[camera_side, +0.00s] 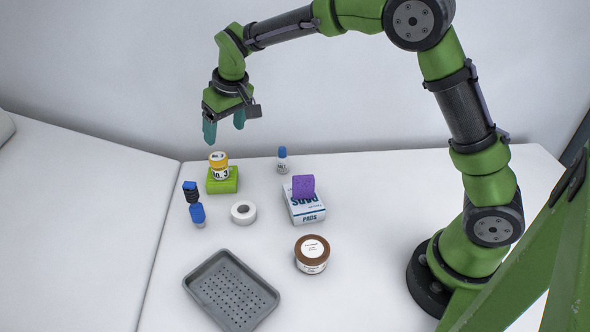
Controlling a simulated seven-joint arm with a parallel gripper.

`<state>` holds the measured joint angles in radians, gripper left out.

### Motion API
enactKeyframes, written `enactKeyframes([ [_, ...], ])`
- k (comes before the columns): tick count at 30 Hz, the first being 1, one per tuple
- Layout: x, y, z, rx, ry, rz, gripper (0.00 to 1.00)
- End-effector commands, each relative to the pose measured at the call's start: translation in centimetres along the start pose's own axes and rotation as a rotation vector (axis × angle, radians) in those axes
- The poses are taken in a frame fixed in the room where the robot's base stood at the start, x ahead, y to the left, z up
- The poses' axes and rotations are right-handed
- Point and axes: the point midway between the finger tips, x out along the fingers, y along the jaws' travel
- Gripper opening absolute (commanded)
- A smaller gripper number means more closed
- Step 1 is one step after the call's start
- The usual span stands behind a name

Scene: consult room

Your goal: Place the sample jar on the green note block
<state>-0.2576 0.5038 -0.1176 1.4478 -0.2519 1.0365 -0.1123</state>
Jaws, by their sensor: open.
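The sample jar (218,159), yellow with a white label reading NO. 3, stands upright on the green note block (223,185) on the white table. My gripper (224,131) is open and empty, with teal fingers pointing down. It is above the jar in the picture, apart from it, with a gap between the fingertips and the jar's lid. How far it is in depth from the jar I cannot tell.
A blue and black device (196,211), a white tape roll (243,212) and a blue-capped vial (282,165) stand near the block. A pads box (305,211) carries a purple block (303,187). A brown-lidded jar (312,262) and grey tray (188,283) are in front.

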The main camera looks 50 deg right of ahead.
Motion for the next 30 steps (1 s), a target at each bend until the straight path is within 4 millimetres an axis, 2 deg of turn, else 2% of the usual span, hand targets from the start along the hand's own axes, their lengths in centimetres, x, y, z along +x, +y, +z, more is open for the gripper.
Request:
enactKeyframes([
  [5, -6.8, 2.0, 3.3, 0.089, 0.057, -0.061, 0.77],
  [9, -11.9, 3.5, 8.2, 0.167, 0.113, -0.117, 0.77],
  [13, -15.2, 4.5, 13.4, 0.234, 0.168, -0.16, 0.77],
  [18, -16.8, 5.1, 19.9, 0.304, 0.234, -0.197, 0.77],
  [21, -16.9, 5.3, 22.6, 0.331, 0.263, -0.208, 0.77],
  [25, -16.5, 5.4, 24.6, 0.352, 0.283, -0.215, 0.77],
  [30, -16.4, 5.4, 25.2, 0.36, 0.287, -0.217, 0.77],
])
